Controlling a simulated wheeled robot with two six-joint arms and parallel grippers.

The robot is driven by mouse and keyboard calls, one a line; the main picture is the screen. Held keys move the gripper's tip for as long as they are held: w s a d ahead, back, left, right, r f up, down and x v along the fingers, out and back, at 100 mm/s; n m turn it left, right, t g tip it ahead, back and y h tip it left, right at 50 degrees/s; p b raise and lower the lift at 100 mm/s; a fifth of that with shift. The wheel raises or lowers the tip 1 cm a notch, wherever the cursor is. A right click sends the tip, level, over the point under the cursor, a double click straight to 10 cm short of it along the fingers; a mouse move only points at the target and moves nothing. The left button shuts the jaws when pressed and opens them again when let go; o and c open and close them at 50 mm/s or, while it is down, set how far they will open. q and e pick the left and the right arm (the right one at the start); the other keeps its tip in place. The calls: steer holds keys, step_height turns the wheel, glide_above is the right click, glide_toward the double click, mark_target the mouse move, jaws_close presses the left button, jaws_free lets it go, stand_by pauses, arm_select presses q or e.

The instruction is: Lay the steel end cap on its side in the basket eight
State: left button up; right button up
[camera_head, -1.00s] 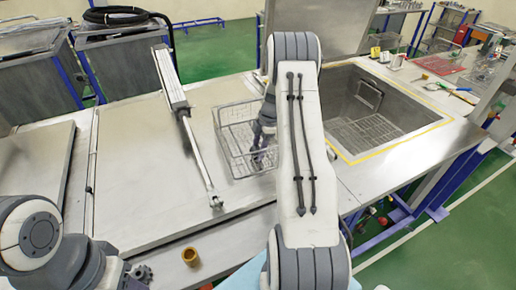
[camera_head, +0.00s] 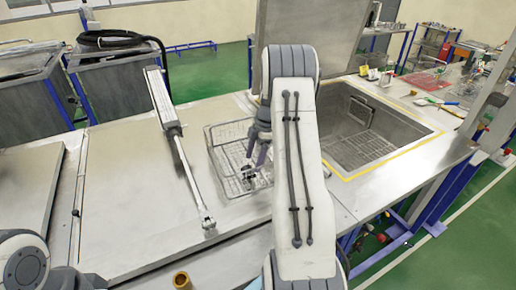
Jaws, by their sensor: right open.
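The wire basket (camera_head: 217,176) sits on the steel bench left of the open sink well. My right gripper (camera_head: 255,158) reaches down into the basket, its jaws open, fingers pointing down. A small grey-and-dark piece (camera_head: 248,173), possibly the steel end cap, lies on the basket floor just below the fingertips. It is too small to tell its exact shape or whether it lies on its side. My right arm hides the basket's right side. Only a part of my left arm shows at the lower left, and its jaws are out of view.
A pneumatic cylinder with its rod (camera_head: 180,150) lies across the bench left of the basket. A brass ring (camera_head: 181,281) stands at the front edge. The sink well (camera_head: 385,125) with a raised lid (camera_head: 310,40) is to the right. The bench's left part is clear.

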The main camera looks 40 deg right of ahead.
steer(key=w+b+v, duration=0.1)
steer(key=b+v, duration=0.1)
steer(key=v, duration=0.4)
steer(key=s+a+r+m+g+h, duration=0.1)
steer(key=s+a+r, duration=0.15)
steer(key=a, duration=1.15)
steer(key=s+a+r+m, duration=0.2)
steer(key=a+r, duration=0.2)
steer(key=a, duration=1)
steer(key=s+a+m, duration=0.2)
steer(key=s+a, duration=1)
steer(key=s, duration=0.2)
steer(key=s+f+m+b, duration=0.2)
steer(key=s+f, duration=0.3)
steer(key=s, duration=0.4)
steer(key=shift+a+f+h+b, duration=0.35)
steer(key=shift+h, duration=0.05)
